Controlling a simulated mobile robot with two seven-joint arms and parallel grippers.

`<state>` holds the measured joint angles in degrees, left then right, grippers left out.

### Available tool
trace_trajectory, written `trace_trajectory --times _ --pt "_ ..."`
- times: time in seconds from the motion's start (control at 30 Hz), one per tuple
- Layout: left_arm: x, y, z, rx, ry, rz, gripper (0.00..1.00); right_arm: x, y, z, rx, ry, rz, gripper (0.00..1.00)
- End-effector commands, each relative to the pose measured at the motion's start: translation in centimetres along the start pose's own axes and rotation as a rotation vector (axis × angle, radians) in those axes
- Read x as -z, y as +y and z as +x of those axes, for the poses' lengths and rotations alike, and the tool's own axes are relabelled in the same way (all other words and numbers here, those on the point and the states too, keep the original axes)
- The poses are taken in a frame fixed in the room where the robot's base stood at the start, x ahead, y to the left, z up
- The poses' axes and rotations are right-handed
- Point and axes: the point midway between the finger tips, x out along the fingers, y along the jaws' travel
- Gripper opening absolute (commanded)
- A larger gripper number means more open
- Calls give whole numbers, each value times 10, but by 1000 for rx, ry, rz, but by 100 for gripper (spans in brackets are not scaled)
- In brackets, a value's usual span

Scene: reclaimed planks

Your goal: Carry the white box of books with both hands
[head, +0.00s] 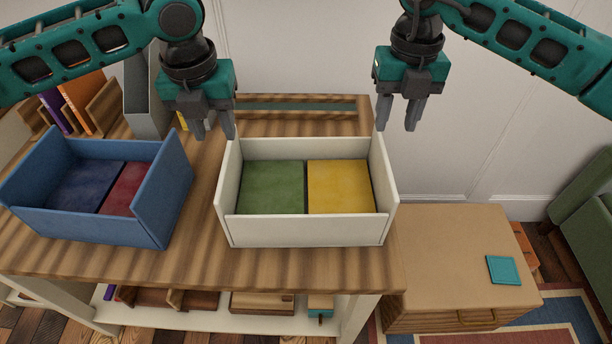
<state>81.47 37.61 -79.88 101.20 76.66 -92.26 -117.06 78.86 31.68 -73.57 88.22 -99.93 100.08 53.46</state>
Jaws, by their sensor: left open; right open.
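The white box (305,231) stands on the wooden table, open at the top. It holds a green book (271,188) on the left and a yellow book (340,187) on the right. My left gripper (214,133) is open and empty, above and just behind the box's left end wall. My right gripper (396,126) is open and empty, near the top of the box's right end wall at the back. I cannot tell whether either gripper touches the box.
A blue box (88,228) with dark blue and red books stands left on the table (210,262). A grey file holder and upright books (76,106) are behind it. A lower wooden cabinet (448,250) at the right carries a teal square (503,270). A green chair (590,205) is far right.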

Motion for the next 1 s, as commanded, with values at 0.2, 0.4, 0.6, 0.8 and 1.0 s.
trace_trajectory --times 0.2,0.4,0.6,0.8,1.0 --pt "0 0 0 -1 0 0 40 0 0 0 0 0 0 40" --pt "0 0 3 -1 0 0 40 0 0 3 0 1 0 40" --pt "1 0 28 -1 3 0 40 1 0 28 1 4 0 40" --pt "0 0 67 -2 2 -2 40 1 0 68 1 4 1 40" --pt "0 0 103 -2 1 -1 40 1 0 103 1 3 0 40"
